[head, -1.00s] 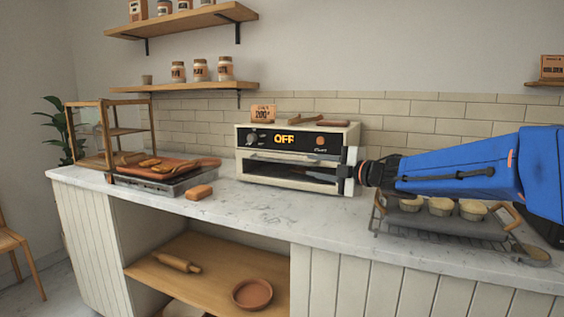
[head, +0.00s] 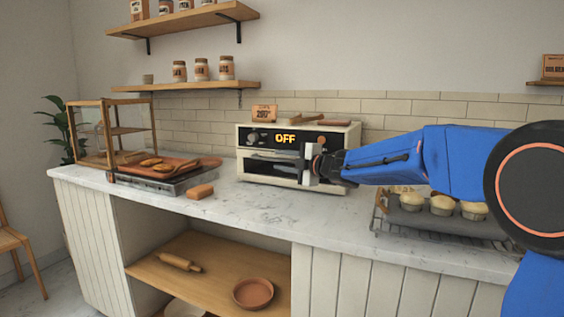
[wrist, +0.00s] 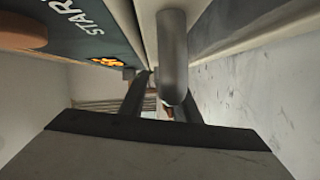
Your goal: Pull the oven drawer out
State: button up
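The oven (head: 258,130) is a cream box on the counter with a dark control panel, and its display reads OFF. Its lower front, the drawer (head: 262,180), sits flush with the body. My gripper (head: 311,165) is in front of the right half of the oven front and hides part of it. In the wrist view, a grey rounded handle bar (wrist: 172,55) stands close in front of my gripper's dark fingers (wrist: 160,100). The fingers look apart. Whether the bar lies between them is not clear.
Left of the oven are a tray of pastries (head: 170,168) and an orange-brown block (head: 200,191). A muffin tray (head: 408,217) stands at the right, below my arm. The marble counter (head: 265,212) in front of the oven is clear.

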jog(key=shift+w+a, duration=0.1)
jog(key=shift+a, duration=0.05)
jog(key=shift+c, duration=0.2)
grip_shut()
jog(key=s+a, duration=0.3)
jog(key=s, duration=0.6)
jog(key=s+a, duration=0.3)
jog(key=s, duration=0.6)
jog(key=shift+s+a+f, duration=0.15)
jog(key=shift+s+a, duration=0.1)
jog(key=shift+a, duration=0.05)
jog(key=shift+o, duration=0.2)
grip_release()
jog(key=v, duration=1.7)
jog(key=shift+d, duration=0.15)
